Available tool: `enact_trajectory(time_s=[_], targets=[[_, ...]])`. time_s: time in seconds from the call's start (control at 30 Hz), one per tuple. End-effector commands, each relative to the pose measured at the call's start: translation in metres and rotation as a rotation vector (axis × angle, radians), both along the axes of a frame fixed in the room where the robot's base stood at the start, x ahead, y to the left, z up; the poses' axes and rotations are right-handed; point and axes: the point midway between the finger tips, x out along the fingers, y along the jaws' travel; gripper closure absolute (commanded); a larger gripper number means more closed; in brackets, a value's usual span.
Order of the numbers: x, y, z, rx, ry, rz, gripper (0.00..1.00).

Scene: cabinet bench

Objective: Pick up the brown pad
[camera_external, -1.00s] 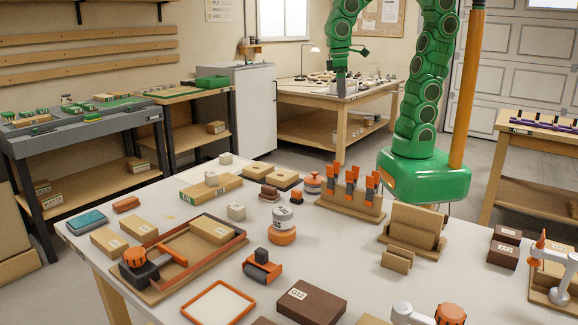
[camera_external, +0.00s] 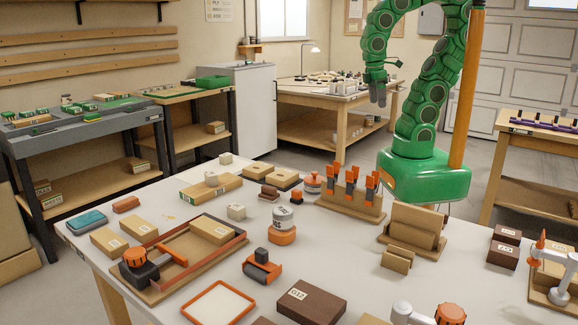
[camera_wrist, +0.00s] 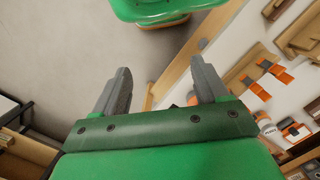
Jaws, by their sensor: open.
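A small dark brown block (camera_external: 269,192) lies on the white table just left of the orange-lidded pot; it may be the brown pad. A flatter reddish-brown block (camera_external: 126,204) lies near the table's left edge, so I cannot tell for sure which is the pad. My gripper (camera_external: 378,96) is raised beyond the table's back edge, well away from both blocks. In the wrist view my gripper (camera_wrist: 160,84) has its two grey fingers apart with nothing held. A dark bit shows beside the right finger there, too small to identify.
A wooden rack of orange-handled tools (camera_external: 352,196) and a wooden holder (camera_external: 414,228) stand along the table's back. A framed tray (camera_external: 160,262), a grey-and-orange jar (camera_external: 282,225) and several boxes crowd the table. Open floor lies behind the table.

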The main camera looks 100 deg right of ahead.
Motion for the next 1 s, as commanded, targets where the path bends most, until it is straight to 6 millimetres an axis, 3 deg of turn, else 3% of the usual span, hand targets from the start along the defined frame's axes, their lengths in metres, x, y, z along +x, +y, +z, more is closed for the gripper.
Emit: enact_trajectory(time_s=[0.03,0.1,0.47,0.57,0.67,1.0], targets=[[0.000,0.000,0.000,0.000,0.000,0.000,0.33],[0.000,0.000,0.000,0.000,0.000,0.000,0.43],[0.008,0.002,0.000,-0.001,-0.009,0.015,0.43],[0.027,0.007,-0.001,-0.003,-0.036,0.054,0.43],[0.059,0.017,0.000,-0.004,-0.090,0.116,0.43],[0.167,0.071,-0.007,-0.023,-0.260,0.357,0.43]])
